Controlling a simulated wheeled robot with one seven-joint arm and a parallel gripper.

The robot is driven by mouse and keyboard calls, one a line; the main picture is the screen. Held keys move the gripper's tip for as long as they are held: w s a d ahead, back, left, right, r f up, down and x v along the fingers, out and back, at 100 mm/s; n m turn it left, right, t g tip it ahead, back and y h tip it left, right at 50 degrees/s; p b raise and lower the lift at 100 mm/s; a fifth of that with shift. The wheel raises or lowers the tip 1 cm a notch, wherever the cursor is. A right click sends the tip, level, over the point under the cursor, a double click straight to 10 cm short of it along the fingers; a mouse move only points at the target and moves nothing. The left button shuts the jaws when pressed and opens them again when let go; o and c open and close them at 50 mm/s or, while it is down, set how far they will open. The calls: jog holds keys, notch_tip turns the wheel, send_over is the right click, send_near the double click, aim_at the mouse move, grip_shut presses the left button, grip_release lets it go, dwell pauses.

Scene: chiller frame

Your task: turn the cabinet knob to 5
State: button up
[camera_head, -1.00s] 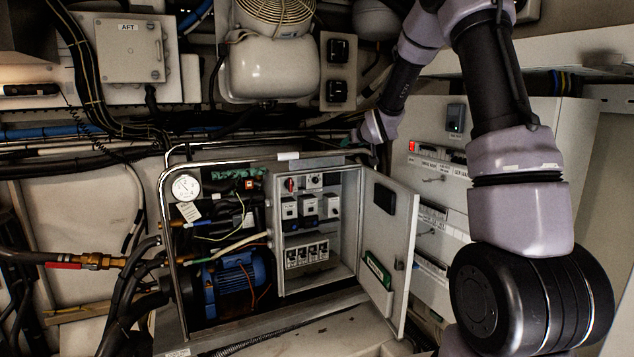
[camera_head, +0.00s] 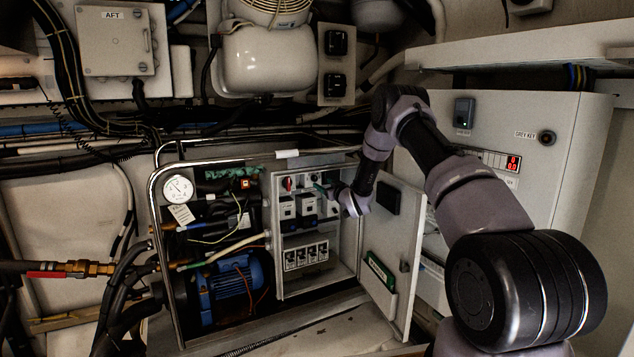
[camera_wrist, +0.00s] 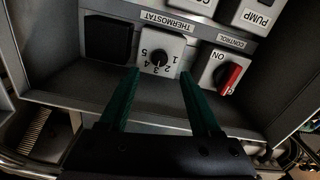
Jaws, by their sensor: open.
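The thermostat knob (camera_wrist: 159,57) is a small black dial on a white plate, with numbers 1 to 5 around it, upside down in the wrist view. Its pointer is too small to read surely. My gripper (camera_wrist: 159,73) is open, its two green fingers either side of the dial's plate and pointing at it, with nothing between them. Contact with the knob cannot be judged. In the head view my gripper (camera_head: 322,188) reaches the upper part of the open cabinet (camera_head: 348,235) and partly covers the thermostat area.
A red control switch (camera_wrist: 229,78) marked ON sits beside the thermostat, close to one finger. A black square block (camera_wrist: 107,39) is on the other side. The open cabinet door (camera_head: 400,255) stands to the right of my forearm. A blue motor (camera_head: 233,283) lies left of the cabinet.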

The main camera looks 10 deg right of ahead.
aim_at(315, 179)
jog(key=x, duration=0.6)
jog(key=shift+w, duration=0.25)
grip_shut()
